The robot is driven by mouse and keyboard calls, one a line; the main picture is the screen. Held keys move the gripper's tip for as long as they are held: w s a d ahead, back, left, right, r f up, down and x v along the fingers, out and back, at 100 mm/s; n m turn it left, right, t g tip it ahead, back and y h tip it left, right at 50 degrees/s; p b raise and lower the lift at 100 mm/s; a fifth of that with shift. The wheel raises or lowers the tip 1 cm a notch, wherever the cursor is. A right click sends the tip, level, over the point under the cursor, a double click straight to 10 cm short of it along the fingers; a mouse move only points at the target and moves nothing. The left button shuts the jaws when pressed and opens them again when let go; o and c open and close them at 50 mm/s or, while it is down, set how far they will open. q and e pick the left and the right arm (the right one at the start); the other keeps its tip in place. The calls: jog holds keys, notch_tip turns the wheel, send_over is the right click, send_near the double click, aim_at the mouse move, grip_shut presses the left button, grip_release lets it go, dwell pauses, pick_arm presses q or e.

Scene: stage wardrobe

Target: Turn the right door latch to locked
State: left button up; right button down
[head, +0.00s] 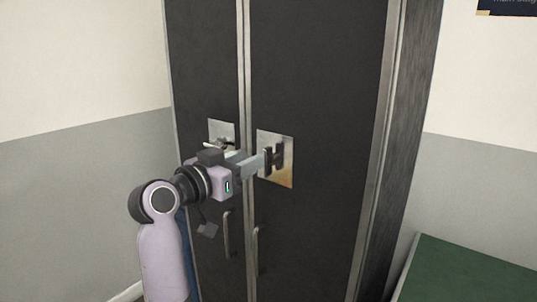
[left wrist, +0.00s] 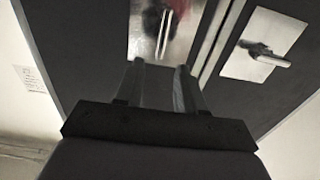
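The wardrobe's right door (head: 315,80) carries a shiny latch plate (head: 287,174) with a dark, upright latch lever (head: 268,160); its reflection shows in the metal. My left gripper (head: 258,162) reaches this plate from the left, fingers close to the lever. In the left wrist view the fingers (left wrist: 160,72) stand apart, with the right latch plate (left wrist: 142,35) ahead and the thin lever (left wrist: 165,30) lined up with the gap. I cannot tell whether they touch it. My right gripper is not in view.
The left door has its own latch plate (head: 222,127), partly behind my gripper; its lever (left wrist: 270,58) lies roughly sideways in the wrist view. Two vertical door handles (head: 256,250) hang below. Both doors look closed. A green-topped surface (head: 465,275) stands at the lower right.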

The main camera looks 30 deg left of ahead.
aim_at(264, 152)
pick_arm(q)
jog(key=shift+w+d, duration=0.15)
jog(key=shift+w, duration=1.3)
jog(key=shift+w+d, duration=0.1)
jog(key=shift+w, duration=1.35)
grip_shut()
